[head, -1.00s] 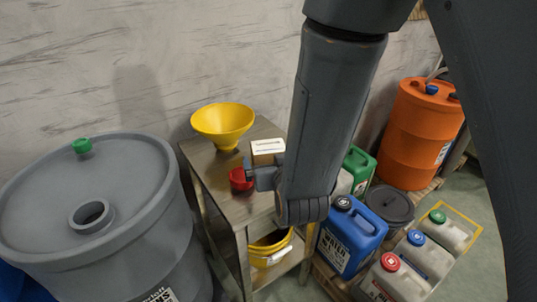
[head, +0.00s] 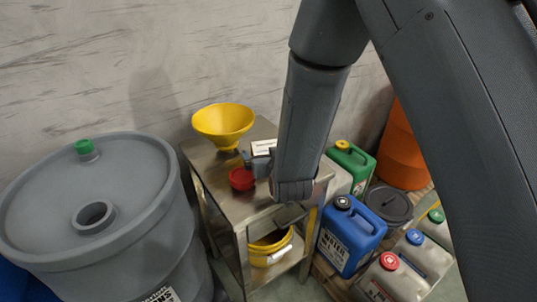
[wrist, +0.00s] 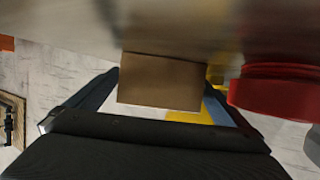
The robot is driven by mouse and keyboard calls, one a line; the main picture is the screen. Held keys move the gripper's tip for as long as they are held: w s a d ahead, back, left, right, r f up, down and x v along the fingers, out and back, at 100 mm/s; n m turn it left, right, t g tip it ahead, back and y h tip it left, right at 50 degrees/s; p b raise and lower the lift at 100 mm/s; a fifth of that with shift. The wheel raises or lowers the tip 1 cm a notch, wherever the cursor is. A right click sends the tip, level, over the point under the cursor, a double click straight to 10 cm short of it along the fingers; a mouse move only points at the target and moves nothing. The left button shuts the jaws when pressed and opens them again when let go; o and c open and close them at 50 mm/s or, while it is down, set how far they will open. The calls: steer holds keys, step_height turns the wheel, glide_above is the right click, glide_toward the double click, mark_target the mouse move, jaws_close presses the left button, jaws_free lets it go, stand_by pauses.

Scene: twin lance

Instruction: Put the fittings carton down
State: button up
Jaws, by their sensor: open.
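The fittings carton (head: 262,147), a small box with a white top and brown side, is on the steel bench top (head: 216,170), partly hidden by my arm in the head view. In the wrist view its brown face (wrist: 160,82) shows between my fingers, with its edge against the grey bench surface. My gripper (head: 257,162) is at the carton, low over the bench.
A red round container (head: 241,179) stands close beside the gripper, and a yellow funnel (head: 223,122) stands behind it. A large grey drum (head: 95,205) is at the left. A yellow bucket (head: 268,249) is under the bench top. Several jugs, including a blue one (head: 351,233), stand at the right.

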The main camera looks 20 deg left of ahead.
mark_target(267, 141)
steer(key=c, duration=1.5)
steer(key=shift+o, duration=0.2)
steer(key=shift+r, duration=0.1)
steer(key=shift+r, duration=0.8)
steer(key=shift+s+d+r, duration=0.1)
steer(key=shift+s+r, duration=0.05)
steer(key=shift+r, duration=0.8)
steer(key=s+d, duration=0.2)
steer(key=s, duration=0.1)
steer(key=s+d, duration=0.1)
steer(key=s, duration=0.3)
steer(key=s+d+p, duration=0.1)
steer(key=s+d, duration=0.1)
steer(key=s, duration=0.2)
steer(key=shift+s+d, duration=0.15)
steer(key=shift+d, duration=0.2)
steer(key=s+d+p, duration=0.1)
steer(key=s+p, duration=0.1)
steer(key=p, duration=0.2)
steer(key=shift+s+d, duration=0.1)
steer(key=shift+s+d+p, duration=0.3)
steer(key=shift+s+p, duration=0.25)
steer(key=shift+p, duration=0.25)
steer(key=shift+s+d+p, duration=0.25)
steer(key=shift+s+p, duration=0.3)
steer(key=shift+p, duration=0.2)
